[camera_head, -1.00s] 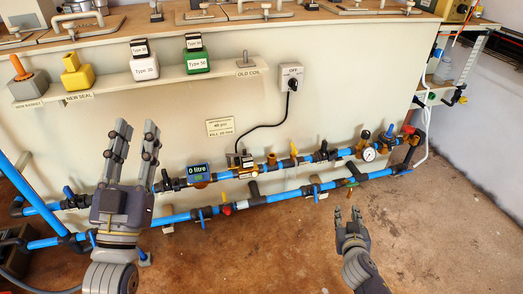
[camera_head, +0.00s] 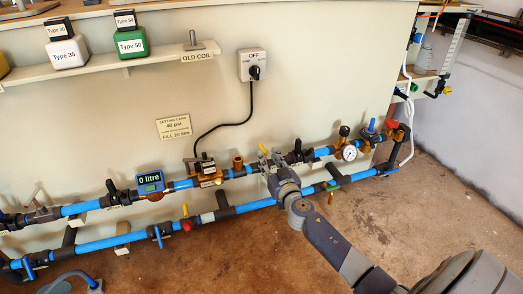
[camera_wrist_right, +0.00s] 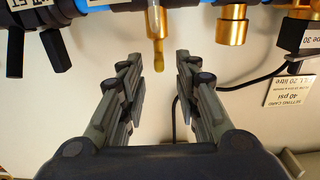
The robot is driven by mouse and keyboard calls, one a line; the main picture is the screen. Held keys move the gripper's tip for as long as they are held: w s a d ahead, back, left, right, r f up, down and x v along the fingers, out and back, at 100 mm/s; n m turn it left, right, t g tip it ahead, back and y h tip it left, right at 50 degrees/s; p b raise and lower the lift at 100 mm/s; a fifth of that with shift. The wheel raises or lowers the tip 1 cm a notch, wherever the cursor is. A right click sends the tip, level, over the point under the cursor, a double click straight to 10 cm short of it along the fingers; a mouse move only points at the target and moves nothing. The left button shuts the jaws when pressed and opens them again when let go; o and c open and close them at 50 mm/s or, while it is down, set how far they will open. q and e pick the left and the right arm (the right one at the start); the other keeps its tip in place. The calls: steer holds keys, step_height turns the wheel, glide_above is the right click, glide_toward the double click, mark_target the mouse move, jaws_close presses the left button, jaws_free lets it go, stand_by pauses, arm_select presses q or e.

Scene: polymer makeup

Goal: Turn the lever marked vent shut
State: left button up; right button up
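A small yellow-tipped lever (camera_wrist_right: 158,58) on a brass fitting hangs from the blue pipe in the upside-down right wrist view. Its yellow tip (camera_head: 262,148) shows in the head view on the upper pipe. I cannot read a vent label on it. My right gripper (camera_wrist_right: 154,66) is open, its fingers on either side of the lever tip with gaps visible. In the head view the right gripper (camera_head: 271,160) is at the upper pipe and hides part of the lever's fitting. My left gripper is not seen.
A brass fitting (camera_head: 238,164), a solenoid block (camera_head: 206,170) and a "0 litre" display (camera_head: 150,182) are left of the gripper. A gauge (camera_head: 349,153) is to the right. A black cable (camera_head: 222,125) runs to the OFF switch (camera_head: 252,65). The lower pipe (camera_head: 100,243) runs below.

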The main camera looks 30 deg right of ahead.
mark_target(263, 147)
steer(key=shift+b+x, duration=0.65)
steer(key=shift+x, duration=2.55)
steer(key=shift+d, duration=0.1)
jaws_close()
